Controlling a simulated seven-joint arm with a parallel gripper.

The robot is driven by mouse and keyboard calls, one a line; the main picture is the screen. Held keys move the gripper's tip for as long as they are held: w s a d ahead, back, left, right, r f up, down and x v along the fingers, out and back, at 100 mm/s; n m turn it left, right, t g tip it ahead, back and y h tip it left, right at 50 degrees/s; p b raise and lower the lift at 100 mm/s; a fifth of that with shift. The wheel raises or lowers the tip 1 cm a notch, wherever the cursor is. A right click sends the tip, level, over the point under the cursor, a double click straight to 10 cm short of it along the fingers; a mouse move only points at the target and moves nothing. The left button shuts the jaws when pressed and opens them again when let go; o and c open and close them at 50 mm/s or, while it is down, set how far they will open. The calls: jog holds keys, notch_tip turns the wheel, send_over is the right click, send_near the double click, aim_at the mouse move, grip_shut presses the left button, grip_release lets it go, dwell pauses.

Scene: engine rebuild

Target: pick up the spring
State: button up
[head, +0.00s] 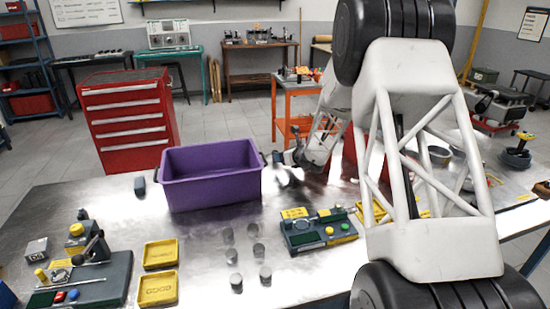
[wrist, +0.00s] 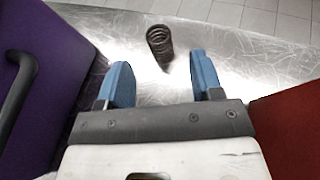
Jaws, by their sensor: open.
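The spring (wrist: 160,42) is a dark coil standing on the metal table, seen in the wrist view just beyond the fingertips and roughly centred between them. My gripper (wrist: 160,76) has two blue fingers spread apart with nothing between them. The spring is apart from both fingers. In the head view my gripper (head: 288,158) is low over the table, just right of the purple bin. I cannot make out the spring in the head view.
The purple bin (head: 212,190) stands close on the left of my gripper; its wall and dark handle show in the wrist view (wrist: 45,60). A red surface (wrist: 290,125) is close on the right. Several grey cylinders (head: 236,282) and yellow trays (head: 158,288) stand nearer.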

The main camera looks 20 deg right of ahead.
jog(key=shift+x, duration=1.3)
jog(key=shift+w, duration=0.1)
jog(key=shift+r+x, duration=0.2)
jog(key=shift+x, duration=2.3)
jog(key=shift+a, duration=0.15)
jog(key=c, duration=1)
jog(key=shift+r, duration=0.1)
jog(key=shift+r, duration=4.95)
